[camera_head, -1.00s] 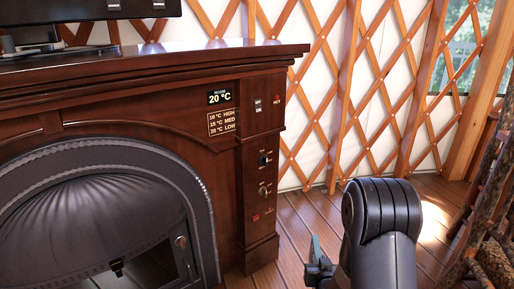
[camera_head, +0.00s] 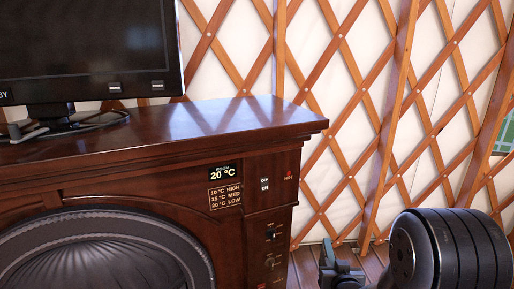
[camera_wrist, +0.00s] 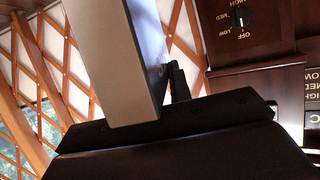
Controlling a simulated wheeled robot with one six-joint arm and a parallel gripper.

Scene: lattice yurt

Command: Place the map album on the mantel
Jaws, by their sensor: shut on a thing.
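The mantel (camera_head: 225,122) is the dark glossy wooden top of the fireplace surround, left of centre in the head view. Its right part is bare. In the wrist view my gripper (camera_wrist: 172,88) is shut on a flat grey slab (camera_wrist: 108,60), which I take to be the map album. Its cover markings do not show, and the far end runs out of the picture. In the head view my arm is at the lower right, lower than the mantel top and to the right of its end. The jaws are mostly hidden there, and I cannot make out the album.
A lattice wall (camera_head: 345,95) rises behind. The control panel (camera_head: 268,205) of the fireplace is close to my arm.

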